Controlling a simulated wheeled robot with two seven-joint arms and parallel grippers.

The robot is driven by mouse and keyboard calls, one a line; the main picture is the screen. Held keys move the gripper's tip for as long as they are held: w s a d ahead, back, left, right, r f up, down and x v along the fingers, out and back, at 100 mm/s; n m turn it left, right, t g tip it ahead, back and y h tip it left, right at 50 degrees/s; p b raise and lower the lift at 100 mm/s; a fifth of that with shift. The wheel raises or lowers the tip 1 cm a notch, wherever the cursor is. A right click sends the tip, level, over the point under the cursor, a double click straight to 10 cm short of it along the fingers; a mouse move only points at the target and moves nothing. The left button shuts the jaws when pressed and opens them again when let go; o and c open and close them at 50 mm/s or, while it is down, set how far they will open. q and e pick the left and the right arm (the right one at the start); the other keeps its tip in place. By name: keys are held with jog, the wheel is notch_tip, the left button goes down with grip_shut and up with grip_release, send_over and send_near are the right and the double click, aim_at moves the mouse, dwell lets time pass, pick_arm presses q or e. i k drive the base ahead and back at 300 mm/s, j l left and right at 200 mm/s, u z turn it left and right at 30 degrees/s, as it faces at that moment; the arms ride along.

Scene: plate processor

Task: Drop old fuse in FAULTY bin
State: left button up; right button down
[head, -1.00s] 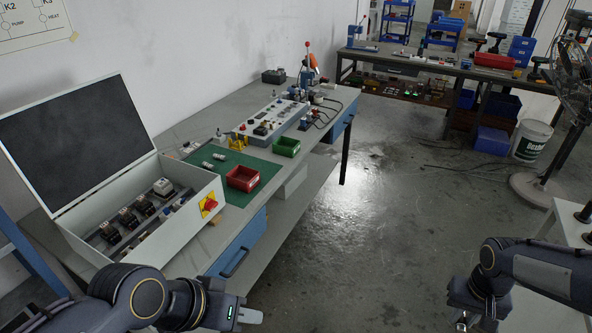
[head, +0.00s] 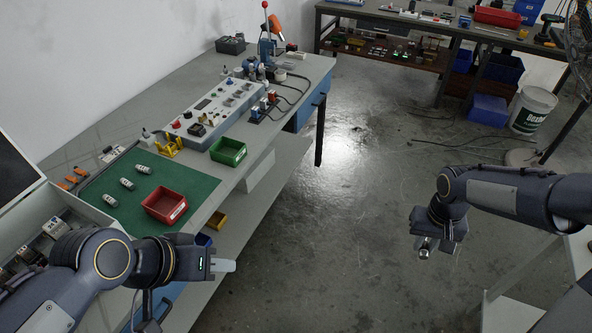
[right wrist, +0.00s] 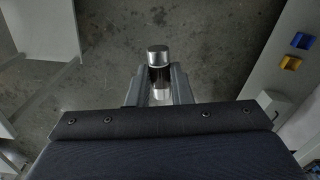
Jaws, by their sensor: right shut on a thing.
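My right gripper (head: 424,246) is shut on a fuse (right wrist: 159,55), a cylinder with silver caps and a dark middle, held over the open floor away from the bench. A red bin (head: 165,206) with a white label stands on the green mat; the label is too small to read. A green bin (head: 228,151) stands behind it. Three light fuses lie on the mat, one of them here (head: 127,184). My left gripper (head: 223,265) is at the bench's near edge, in front of the red bin; its finger gap cannot be made out.
The green mat (head: 190,187) lies on the grey bench (head: 110,128). A control panel (head: 215,108) stands farther back. Small yellow (head: 217,220) and blue (head: 204,240) bins sit at the bench's front side. The floor between bench and right arm is clear.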

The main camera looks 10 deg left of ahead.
aim_at(168, 209)
jog(key=i+j+u, duration=0.1)
jog(key=u, duration=0.35)
jog(key=i+u, duration=0.25)
jog(key=u, duration=0.2)
jog(key=i+u, duration=0.2)
jog(key=u, duration=0.25)
jog(key=i+l+u, duration=0.15)
jog(key=u, duration=0.3)
jog(key=i+u, duration=0.15)
jog(key=u, duration=0.2)
jog(key=i+u, duration=0.15)
jog(key=u, duration=0.25)
